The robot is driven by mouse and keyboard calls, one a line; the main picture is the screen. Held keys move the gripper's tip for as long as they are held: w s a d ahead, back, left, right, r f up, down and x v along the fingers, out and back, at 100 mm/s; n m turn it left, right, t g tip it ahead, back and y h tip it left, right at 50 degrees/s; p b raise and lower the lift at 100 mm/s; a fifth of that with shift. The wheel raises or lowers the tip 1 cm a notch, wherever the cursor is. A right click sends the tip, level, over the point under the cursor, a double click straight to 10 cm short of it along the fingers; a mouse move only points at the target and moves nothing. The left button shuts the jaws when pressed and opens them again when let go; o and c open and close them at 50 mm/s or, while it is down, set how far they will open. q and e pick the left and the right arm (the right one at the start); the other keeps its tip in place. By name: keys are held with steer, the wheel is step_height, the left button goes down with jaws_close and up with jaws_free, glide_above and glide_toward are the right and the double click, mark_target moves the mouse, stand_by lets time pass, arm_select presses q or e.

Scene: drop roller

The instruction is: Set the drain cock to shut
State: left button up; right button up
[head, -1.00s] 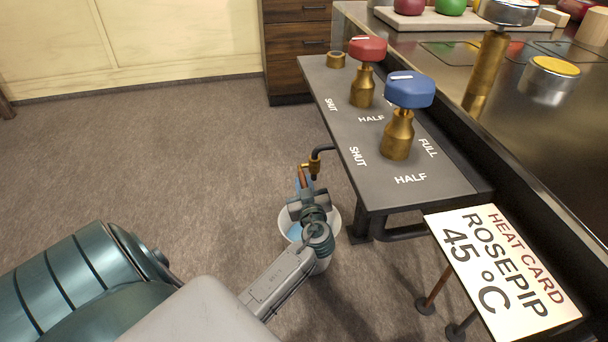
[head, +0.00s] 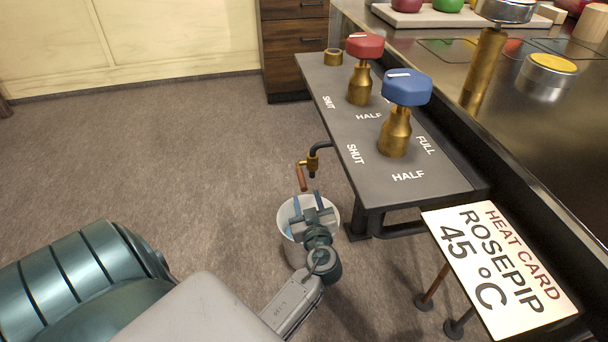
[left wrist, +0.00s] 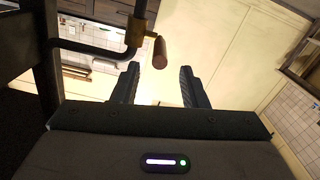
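The drain cock (head: 312,162) is a small brass valve on a dark bent pipe at the left edge of the grey control shelf. Its copper-coloured lever (head: 302,178) points downward in the head view. In the left wrist view the brass body (left wrist: 135,33) and the rounded lever end (left wrist: 159,52) show just beyond the fingertips. My left gripper (head: 308,200) is open and empty, close to the lever's end and apart from it as far as I can see. Its two fingers also show apart in the left wrist view (left wrist: 156,80). My right gripper is not in view.
A white bucket (head: 286,218) stands on the floor under the cock, partly behind my gripper. Red (head: 366,46) and blue (head: 407,88) knobs stand on the shelf (head: 375,180). A heat card (head: 497,265) is at the lower right. Open floor lies left.

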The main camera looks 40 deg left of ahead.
arm_select(q)
steer(key=shift+v, duration=1.65)
